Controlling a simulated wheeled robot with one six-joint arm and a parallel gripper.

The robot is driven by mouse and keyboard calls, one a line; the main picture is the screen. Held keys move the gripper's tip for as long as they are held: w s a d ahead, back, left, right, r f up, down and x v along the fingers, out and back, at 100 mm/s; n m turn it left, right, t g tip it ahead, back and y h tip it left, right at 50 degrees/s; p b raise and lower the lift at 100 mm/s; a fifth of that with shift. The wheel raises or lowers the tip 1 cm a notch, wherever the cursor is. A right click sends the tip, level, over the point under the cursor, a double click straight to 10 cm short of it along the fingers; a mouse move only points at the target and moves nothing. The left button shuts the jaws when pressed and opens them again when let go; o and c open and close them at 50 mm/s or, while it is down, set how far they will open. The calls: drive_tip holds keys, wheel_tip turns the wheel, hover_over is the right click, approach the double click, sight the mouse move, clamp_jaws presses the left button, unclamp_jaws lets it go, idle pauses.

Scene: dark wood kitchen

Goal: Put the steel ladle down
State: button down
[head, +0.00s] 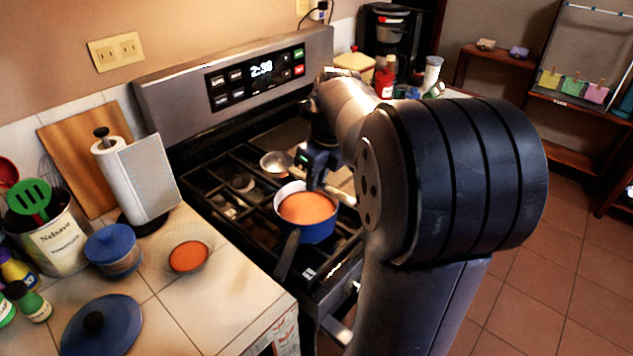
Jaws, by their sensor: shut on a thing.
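The steel ladle (276,161) shows its shiny round bowl just behind and left of the blue pot. Its handle seems to run behind my gripper, and a pale end shows to the right. My gripper (316,182) points down at the pot's far rim and is shut on the ladle, as far as I can see. The fingertips and the middle of the handle are mostly hidden. I cannot tell whether the ladle's bowl touches the stove grate.
The blue pot (318,232) with orange soup stands on the black stove (225,190), its handle toward the front.

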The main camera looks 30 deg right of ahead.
drive_tip(key=shift+f, duration=0.6)
drive_tip(key=shift+f, duration=0.6)
drive_tip(key=c, duration=1.3)
unclamp_jaws()
drive_tip(key=shift+r, duration=0.1)
drive_tip(key=p+v, duration=0.1)
drive_tip(key=v, duration=1.2)
drive_tip(key=shift+w, duration=0.15)
